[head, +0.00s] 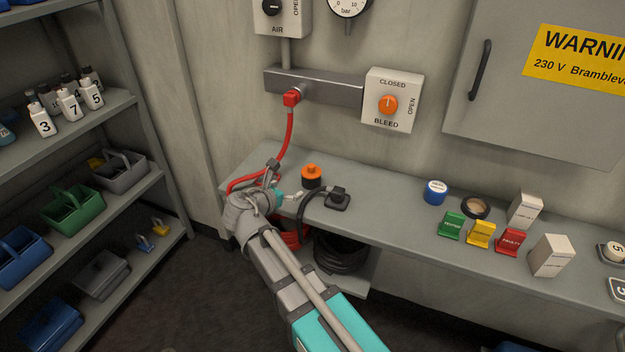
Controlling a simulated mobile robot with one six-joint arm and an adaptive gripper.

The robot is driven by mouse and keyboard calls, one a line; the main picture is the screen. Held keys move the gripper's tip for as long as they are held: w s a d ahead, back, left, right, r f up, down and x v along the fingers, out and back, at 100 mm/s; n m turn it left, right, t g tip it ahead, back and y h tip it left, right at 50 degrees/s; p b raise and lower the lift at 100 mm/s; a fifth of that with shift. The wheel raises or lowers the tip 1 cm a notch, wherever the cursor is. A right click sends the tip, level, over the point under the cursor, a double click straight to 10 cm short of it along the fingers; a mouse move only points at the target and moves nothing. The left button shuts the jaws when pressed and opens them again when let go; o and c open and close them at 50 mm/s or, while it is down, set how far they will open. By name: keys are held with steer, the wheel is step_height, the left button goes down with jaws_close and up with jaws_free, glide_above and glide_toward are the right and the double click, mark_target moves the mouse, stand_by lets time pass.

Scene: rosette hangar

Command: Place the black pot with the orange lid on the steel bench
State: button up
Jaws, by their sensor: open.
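The black pot with the orange lid (312,177) stands upright on the steel bench (386,208), near its back left part. The pot is small and round, with the orange lid on top. My gripper (296,197) is just left of and in front of the pot, over the left end of the bench. It is open, and I see nothing held in it. The pot looks apart from the fingers, though the small gap is hard to judge.
A red hose (285,142) drops to the bench behind my gripper. A black cable with a block (338,198) lies right of the pot. Shelves (125,213) stand left.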

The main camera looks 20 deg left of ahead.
mark_target(306, 180)
steer(key=shift+b+x, duration=1.65)
steer(key=shift+x, duration=2.7)
steer(key=shift+f, duration=0.1)
steer(key=shift+b+x, duration=1.1)
steer(key=shift+x, duration=1.45)
steer(key=shift+f, duration=0.1)
steer(key=c, duration=0.9)
